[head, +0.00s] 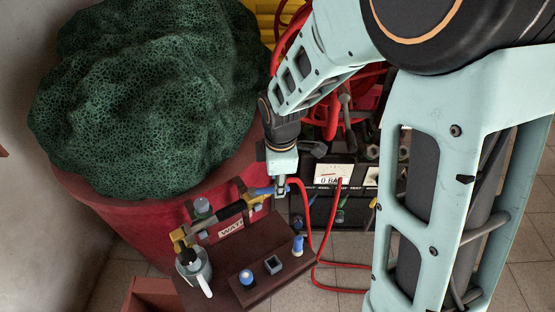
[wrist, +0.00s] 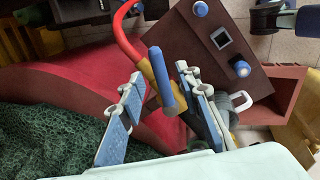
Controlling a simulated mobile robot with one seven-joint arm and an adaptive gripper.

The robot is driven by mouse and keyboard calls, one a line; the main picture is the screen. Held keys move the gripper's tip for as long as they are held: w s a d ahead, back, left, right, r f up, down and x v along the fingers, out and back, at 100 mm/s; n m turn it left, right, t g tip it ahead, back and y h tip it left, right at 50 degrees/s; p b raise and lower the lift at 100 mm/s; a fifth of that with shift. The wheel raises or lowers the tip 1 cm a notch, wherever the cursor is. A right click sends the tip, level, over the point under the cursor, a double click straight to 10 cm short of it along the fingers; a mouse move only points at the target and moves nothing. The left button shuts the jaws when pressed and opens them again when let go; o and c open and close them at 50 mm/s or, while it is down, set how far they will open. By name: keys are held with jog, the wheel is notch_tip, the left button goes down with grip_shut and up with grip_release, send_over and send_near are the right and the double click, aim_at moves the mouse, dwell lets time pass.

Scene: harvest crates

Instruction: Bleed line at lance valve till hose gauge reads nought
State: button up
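The lance (head: 222,222), a yellow and dark pipe assembly, lies across the front of the red tub. Its valve has a blue lever (wrist: 166,82), and a red hose (wrist: 125,35) joins it. A white gauge plate (head: 333,174) with a red mark reads "0 BAR" in the head view. My gripper (head: 280,188) is at the lance's hose end. In the wrist view my gripper (wrist: 160,78) has its blue-padded fingers apart, one on each side of the blue lever, with visible gaps. Whether either finger touches the lever is unclear.
A dark red shelf (head: 262,258) holds blue-topped pegs and a square socket. A grey cup (head: 188,258) with a white handle hangs at the lance's left end. Green netting (head: 150,95) fills the tub (head: 145,222). A dark tool crate (head: 350,210) stands behind; the red hose loops on the floor.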

jog(key=shift+w+f, duration=0.25)
jog(key=shift+f, duration=0.9)
grip_shut()
